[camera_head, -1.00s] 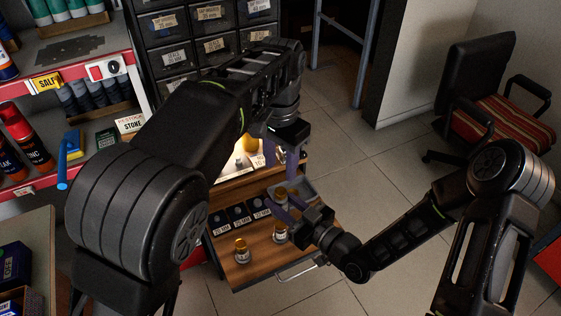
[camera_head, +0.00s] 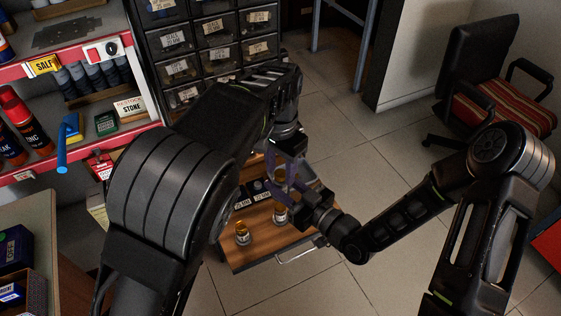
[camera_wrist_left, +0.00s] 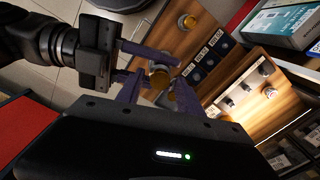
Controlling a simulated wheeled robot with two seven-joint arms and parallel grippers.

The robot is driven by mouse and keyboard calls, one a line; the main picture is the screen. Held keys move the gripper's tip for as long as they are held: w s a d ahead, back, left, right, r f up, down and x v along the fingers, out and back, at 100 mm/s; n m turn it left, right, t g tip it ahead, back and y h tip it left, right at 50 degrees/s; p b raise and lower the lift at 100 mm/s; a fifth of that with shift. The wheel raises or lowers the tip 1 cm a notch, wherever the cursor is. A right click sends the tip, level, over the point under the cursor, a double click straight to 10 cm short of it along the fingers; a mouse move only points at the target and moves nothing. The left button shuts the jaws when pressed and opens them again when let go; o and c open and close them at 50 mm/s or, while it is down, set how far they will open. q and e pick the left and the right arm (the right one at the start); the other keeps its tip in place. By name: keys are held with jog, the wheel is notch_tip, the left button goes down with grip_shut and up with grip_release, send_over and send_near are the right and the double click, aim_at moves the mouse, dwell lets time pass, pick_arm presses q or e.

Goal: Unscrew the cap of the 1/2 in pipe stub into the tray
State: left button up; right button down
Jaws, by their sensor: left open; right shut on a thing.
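Brass-capped pipe stubs stand on the wooden drawer board. One stub (camera_head: 280,214) is at my right gripper, and another (camera_head: 242,232) stands to its left. My right gripper (camera_head: 294,208) is shut on the nearer stub. In the left wrist view its purple fingers come in from the left around that capped stub (camera_wrist_left: 160,77). My left gripper (camera_head: 284,172) is open just above, its fingers (camera_wrist_left: 158,92) pointing toward the cap from either side. Whether they touch it is unclear. The second stub also shows in the left wrist view (camera_wrist_left: 187,21). I cannot make out the tray, which my arms may hide.
The open drawer (camera_head: 262,247) has black labelled blocks (camera_head: 243,200) behind the stubs. A shelf (camera_head: 88,130) with bottles and boxes is at left. Labelled small drawers (camera_head: 215,40) stand behind. A chair (camera_head: 500,80) is at right, with clear floor between.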

pick_arm(q)
grip_shut()
dwell(0.4)
jog(key=n, duration=0.3)
dwell(0.3)
jog(key=shift+r, duration=0.2)
dwell(0.7)
jog(key=shift+r, duration=0.9)
